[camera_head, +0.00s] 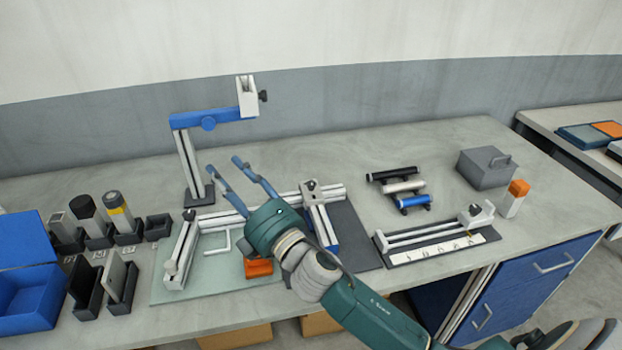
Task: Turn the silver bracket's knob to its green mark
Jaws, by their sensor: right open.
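A silver bracket (247,96) sits at the end of the blue arm (222,116) of a tall stand at the back left. A dark knob (263,96) sticks out of its right side. I cannot make out a green mark or the knob's angle. Other silver clamp pieces ride on the rails below, including one with a small knob (310,186). My right gripper (223,165) is open and empty, its two blue fingers apart, pointing up and left. In the picture it is below the bracket and right of the stand's post. My left gripper is not in view.
A silver rail frame (177,255) on a pale mat lies under my right arm, with an orange piece (258,267) beside it. Holders (128,232) and a blue bin (28,298) stand left. Rollers (404,186), a ruled rail (432,252) and a grey box (487,168) are right.

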